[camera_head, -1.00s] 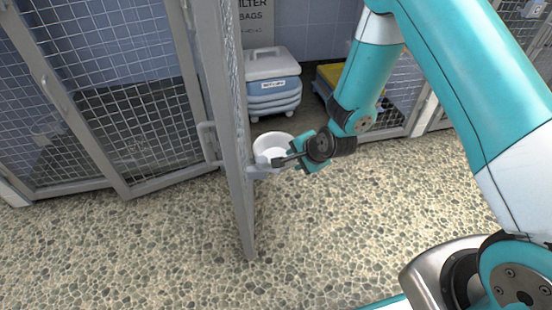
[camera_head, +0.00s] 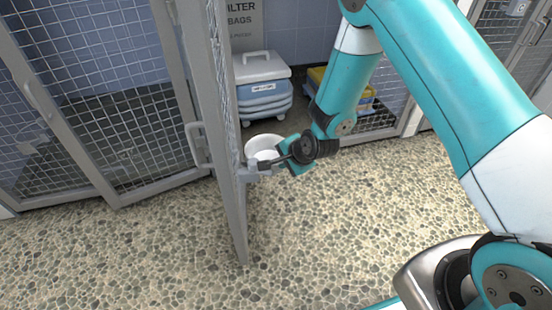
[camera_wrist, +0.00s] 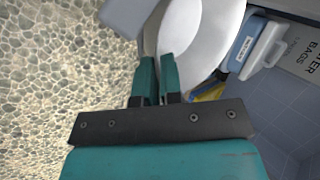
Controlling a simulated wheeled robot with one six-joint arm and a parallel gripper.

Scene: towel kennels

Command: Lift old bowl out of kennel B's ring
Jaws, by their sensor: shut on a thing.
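A white bowl (camera_head: 262,146) is beside the open mesh door, near the ring mount on the door's edge. It also shows large in the wrist view (camera_wrist: 205,40). My gripper (camera_head: 282,160) reaches it from the right. In the wrist view its two teal fingers (camera_wrist: 158,75) are close together with the bowl's rim between them. A grey bracket (camera_head: 246,171) sits on the door under the bowl. The ring itself is mostly hidden, and I cannot tell whether the bowl still touches it.
The open mesh door (camera_head: 222,130) stands edge-on just left of the bowl. A blue and white lidded bin (camera_head: 263,85) stands on wheels behind, with a yellow-topped container (camera_head: 318,76) to its right. Closed mesh panels (camera_head: 90,90) are at left. The pebbled floor (camera_head: 340,225) in front is clear.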

